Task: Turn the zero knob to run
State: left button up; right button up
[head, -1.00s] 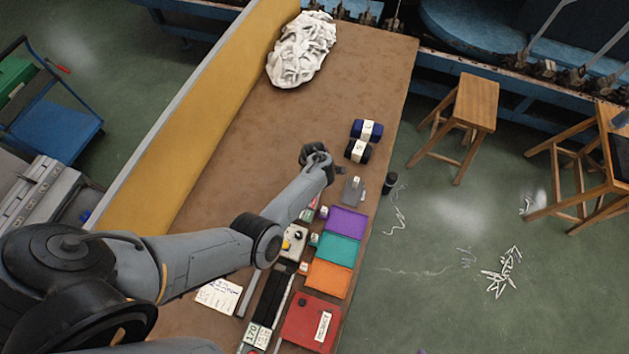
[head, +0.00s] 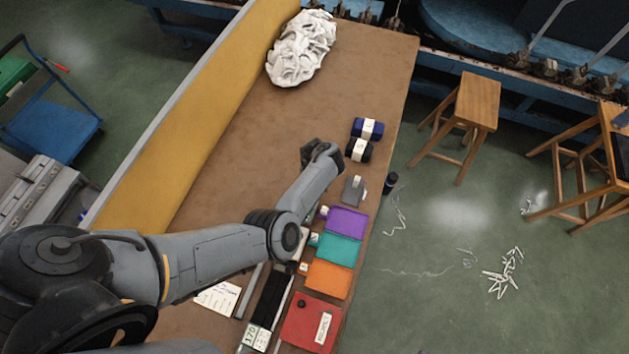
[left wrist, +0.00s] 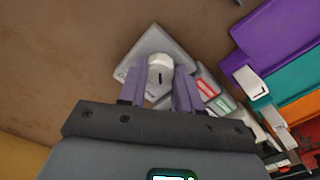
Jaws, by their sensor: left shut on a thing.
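In the left wrist view, a white knob (left wrist: 159,75) with a short dark mark sits on a light grey, diamond-turned plate (left wrist: 157,45). My left gripper (left wrist: 160,82) has its two purple fingers on either side of the knob and is shut on it. The mark runs nearly straight up and down in that view. In the head view my left forearm and wrist cover the fingers, the knob and its plate. The plate's lettering is too small to read. My right gripper is not in view.
Purple (head: 347,221), teal (head: 334,250) and orange (head: 328,279) trays line the bench's right side, with a red box (head: 303,326) below. A grey block (head: 353,190) and dark rolled bundles (head: 366,130) lie beyond. White cloth (head: 300,48) is heaped at the far end. Mid-bench is clear.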

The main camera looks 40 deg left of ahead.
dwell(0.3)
pick_arm(q)
jog(key=o, duration=1)
jog(key=shift+o, duration=0.2)
notch_tip(320, 180, up, 11)
jog(key=p, duration=0.3)
